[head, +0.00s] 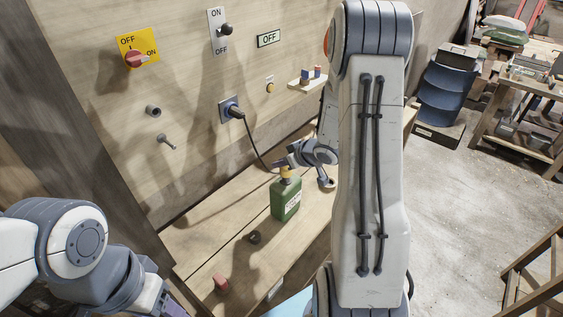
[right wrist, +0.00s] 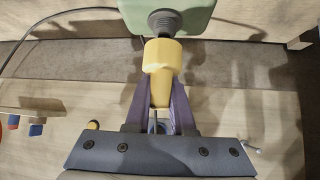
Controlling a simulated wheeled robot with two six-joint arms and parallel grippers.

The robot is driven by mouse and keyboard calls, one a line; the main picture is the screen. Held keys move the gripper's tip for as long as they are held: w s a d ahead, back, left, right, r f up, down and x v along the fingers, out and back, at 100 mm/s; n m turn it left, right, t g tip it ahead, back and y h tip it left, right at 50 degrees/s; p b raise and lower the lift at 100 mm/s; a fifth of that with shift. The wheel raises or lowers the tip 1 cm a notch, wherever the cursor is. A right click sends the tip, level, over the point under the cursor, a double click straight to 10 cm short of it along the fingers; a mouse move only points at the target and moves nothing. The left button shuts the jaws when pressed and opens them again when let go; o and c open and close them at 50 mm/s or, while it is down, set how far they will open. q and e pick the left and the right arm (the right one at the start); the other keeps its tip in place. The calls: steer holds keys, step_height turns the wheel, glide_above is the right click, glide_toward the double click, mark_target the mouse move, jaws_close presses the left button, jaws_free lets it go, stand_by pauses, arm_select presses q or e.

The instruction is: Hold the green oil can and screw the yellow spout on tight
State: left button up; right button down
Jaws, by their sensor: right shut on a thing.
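The green oil can (head: 286,200) stands upright on the wooden bench. Its green top (right wrist: 190,12) and dark threaded neck (right wrist: 164,22) show in the right wrist view. My right gripper (head: 284,167) is over the can, its purple fingers (right wrist: 160,104) shut on the yellow spout (right wrist: 161,62). The spout's wide end is at the neck, with some dark thread showing; I cannot tell whether it is engaged. In the head view the spout (head: 286,178) is partly hidden by the gripper. My left gripper (head: 160,303) is at the bottom left, mostly cut off, away from the can.
The bench (head: 205,245) holds a dark round piece (head: 254,238) and a red piece (head: 221,283) in front of the can. A plugged cable (head: 246,139) hangs from the wall behind the can. Switches and a small shelf (head: 307,83) are on the wall.

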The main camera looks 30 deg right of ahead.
steer(key=shift+f, duration=0.15)
stand_by(0.4)
steer(key=shift+f+b, duration=0.8)
steer(key=shift+f, duration=0.2)
steer(key=c, duration=0.7)
jaws_free()
steer(key=shift+r, duration=0.1)
